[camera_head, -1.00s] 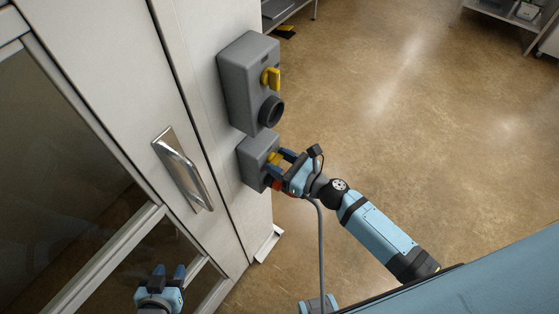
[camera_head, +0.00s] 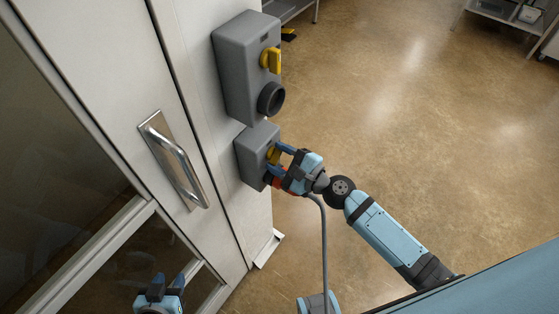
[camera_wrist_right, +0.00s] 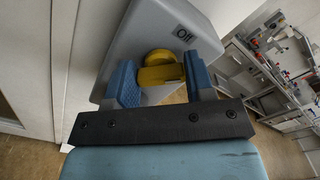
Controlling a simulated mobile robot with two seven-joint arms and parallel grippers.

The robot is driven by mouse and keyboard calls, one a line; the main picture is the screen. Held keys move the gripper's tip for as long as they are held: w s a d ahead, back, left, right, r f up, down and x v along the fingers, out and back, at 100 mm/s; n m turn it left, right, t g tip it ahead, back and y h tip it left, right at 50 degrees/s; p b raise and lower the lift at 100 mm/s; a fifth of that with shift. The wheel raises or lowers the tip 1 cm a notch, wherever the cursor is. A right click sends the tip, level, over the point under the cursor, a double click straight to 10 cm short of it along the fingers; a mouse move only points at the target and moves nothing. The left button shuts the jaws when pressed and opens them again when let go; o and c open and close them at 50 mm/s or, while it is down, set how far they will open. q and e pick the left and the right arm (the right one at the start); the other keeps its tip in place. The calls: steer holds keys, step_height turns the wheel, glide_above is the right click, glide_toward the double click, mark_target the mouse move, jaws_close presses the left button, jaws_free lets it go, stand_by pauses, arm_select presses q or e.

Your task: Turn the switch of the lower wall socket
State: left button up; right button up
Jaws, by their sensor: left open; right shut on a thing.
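The lower wall socket (camera_head: 252,152) is a grey box on the white wall post, below a larger one. Its yellow switch (camera_head: 272,154) faces right and is partly covered by my right gripper (camera_head: 279,159). In the right wrist view the yellow switch (camera_wrist_right: 160,72) sits between the two blue fingers of my right gripper (camera_wrist_right: 161,84), which is shut on it. A label reading "Off" shows on the box in that view. My left gripper (camera_head: 167,283) is open and empty at the bottom left, away from the sockets.
The upper socket (camera_head: 245,70) has its own yellow switch (camera_head: 271,60) and a round dark outlet. A red plug (camera_head: 279,180) and grey cable (camera_head: 324,240) hang below the lower socket. A door with a metal handle (camera_head: 178,165) stands left.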

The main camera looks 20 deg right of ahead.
steer(key=n+b, duration=0.1)
steer(key=n, duration=0.2)
steer(key=shift+f+n+b, duration=0.2)
steer(key=shift+n+b, duration=0.15)
steer(key=shift+n, duration=0.05)
steer(key=n, duration=0.2)
steer(key=shift+n+b, duration=0.3)
steer(key=shift+b, duration=0.05)
steer(key=shift+n, duration=1.8)
steer(key=o, duration=0.9)
steer(key=shift+s, duration=0.15)
